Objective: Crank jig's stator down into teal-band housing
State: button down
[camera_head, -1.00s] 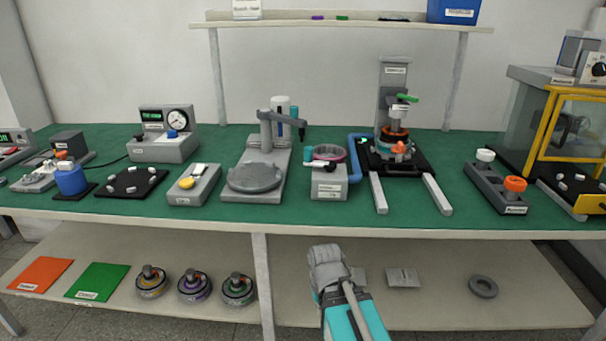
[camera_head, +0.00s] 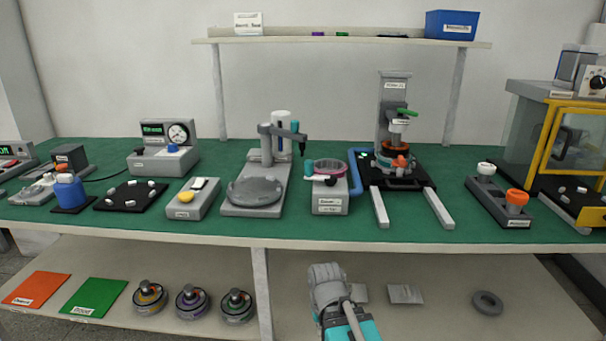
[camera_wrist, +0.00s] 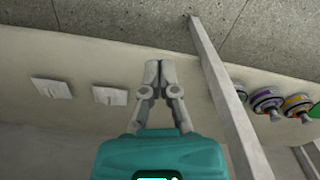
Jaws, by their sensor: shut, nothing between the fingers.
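The jig (camera_head: 393,95) stands at the back right of the green bench, a grey column on a black base with two pale rails toward the front. A green handle (camera_head: 405,112) is on its upper part. An orange part (camera_head: 396,147) sits below the jig's head, above the base. The housing (camera_head: 393,160) appears low in the jig; its teal band and the stator's exact height are too small to tell. My gripper (camera_head: 325,272) is in front of the bench, below its top edge and far from the jig. In the wrist view its fingers (camera_wrist: 157,72) are together and empty.
A grey box with a pink-rimmed ring (camera_head: 329,180) and blue pipe stands left of the jig. A black-grey holder with an orange cap (camera_head: 516,200) stands right. The lower shelf (camera_head: 420,325) holds several motors (camera_head: 191,300) and a grey ring (camera_head: 487,302).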

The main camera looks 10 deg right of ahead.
jog(key=c, duration=1.2)
grip_release()
jog(key=shift+o, duration=1.1)
jog(key=shift+r, duration=0.1)
jog(key=o, duration=0.4)
jog(key=shift+r+p, duration=0.7)
jog(key=shift+p, duration=0.1)
jog(key=shift+o, duration=1.1)
notch_tip(320, 180, up, 29)
jog(key=w+p, duration=0.1)
jog(key=p, duration=2.8)
jog(key=shift+w, duration=0.3)
jog(key=w+r+n+p, duration=0.1)
jog(key=w+r+p, duration=0.2)
jog(key=r+p, duration=0.4)
jog(key=w+r+p, duration=0.3)
jog(key=r+p, duration=0.5)
jog(key=w+r+n+p, duration=0.1)
jog(key=w+n, duration=0.1)
jog(key=w, duration=0.7)
jog(key=w+d+r+n+p, duration=0.1)
jog(key=w+r+n+p, duration=0.1)
jog(key=w, duration=0.7)
jog(key=shift+d+n, duration=0.3)
jog(key=shift+n, duration=0.2)
jog(key=shift+r, duration=0.1)
